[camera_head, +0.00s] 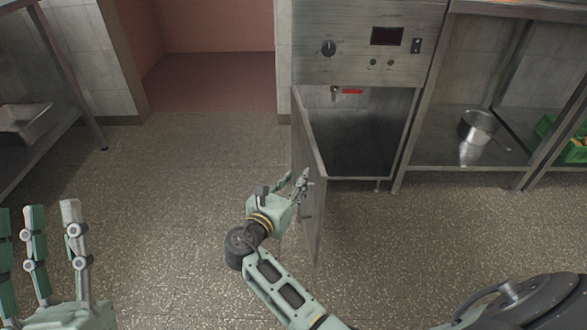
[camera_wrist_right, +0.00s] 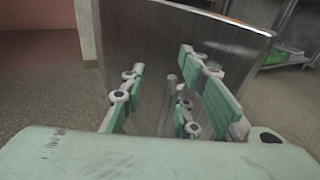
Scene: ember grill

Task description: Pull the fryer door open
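The fryer (camera_head: 365,40) is a steel cabinet with a dial and dark display. Its door (camera_head: 312,165) stands swung wide open, seen nearly edge-on in the head view, with the dark interior showing. In the right wrist view the steel door (camera_wrist_right: 165,45) fills the middle. A small metal handle (camera_wrist_right: 173,95) shows on it between my right gripper's fingers (camera_wrist_right: 172,98). My right gripper (camera_head: 298,188) is at the door's outer face, its fingers spread with gaps around the handle; contact is unclear. My left gripper (camera_head: 40,240) is open and empty at the lower left.
A steel shelf unit with a metal pot (camera_head: 478,126) stands right of the fryer, with a green crate (camera_head: 572,142) farther right. A metal table with a tray (camera_head: 25,120) stands at the left. The speckled floor (camera_head: 170,200) left of the door is clear.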

